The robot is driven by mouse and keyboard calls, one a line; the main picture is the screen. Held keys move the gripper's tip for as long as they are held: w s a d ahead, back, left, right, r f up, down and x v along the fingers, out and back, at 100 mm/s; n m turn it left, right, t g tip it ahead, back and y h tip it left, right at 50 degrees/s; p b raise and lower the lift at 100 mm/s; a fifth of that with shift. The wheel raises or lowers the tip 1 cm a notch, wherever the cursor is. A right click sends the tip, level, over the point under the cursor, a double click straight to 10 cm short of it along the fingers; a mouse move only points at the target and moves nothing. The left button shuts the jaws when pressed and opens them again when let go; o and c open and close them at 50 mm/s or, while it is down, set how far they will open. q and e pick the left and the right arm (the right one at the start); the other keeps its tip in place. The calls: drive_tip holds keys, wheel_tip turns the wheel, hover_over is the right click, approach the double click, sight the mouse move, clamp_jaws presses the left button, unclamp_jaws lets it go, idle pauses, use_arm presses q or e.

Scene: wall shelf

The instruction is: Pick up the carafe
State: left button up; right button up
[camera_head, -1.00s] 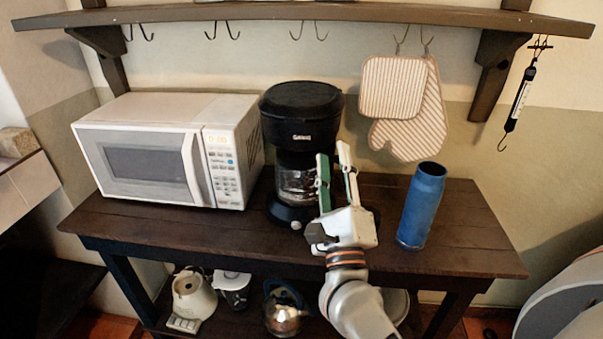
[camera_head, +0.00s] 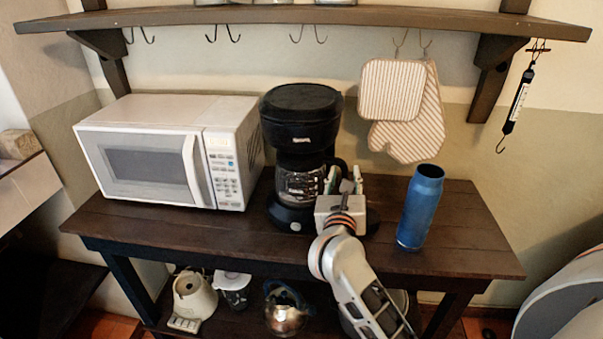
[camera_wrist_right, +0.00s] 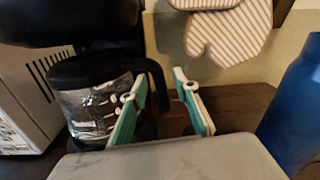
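The glass carafe (camera_head: 298,184) sits in the black coffee maker (camera_head: 301,118) on the dark table; its black handle points to the right. In the right wrist view the carafe (camera_wrist_right: 98,108) is at the left, and its handle (camera_wrist_right: 158,82) stands between and beyond my fingers. My right gripper (camera_head: 345,177) is just right of the carafe. It also shows in the right wrist view (camera_wrist_right: 160,108), with its green-padded fingers apart on either side of the handle's line. Whether a finger touches the carafe cannot be told. My left gripper is not in view.
A white microwave (camera_head: 165,150) stands left of the coffee maker. A blue bottle (camera_head: 420,207) stands upright to the right of my right gripper. Striped oven mitts (camera_head: 410,115) hang behind, under the wall shelf (camera_head: 300,15). The table (camera_head: 470,235) is clear at its right end.

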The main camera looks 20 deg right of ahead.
drive_tip(key=shift+x, duration=1)
clamp_jaws()
drive_tip(key=shift+r, duration=0.15)
drive_tip(key=shift+r, duration=0.1)
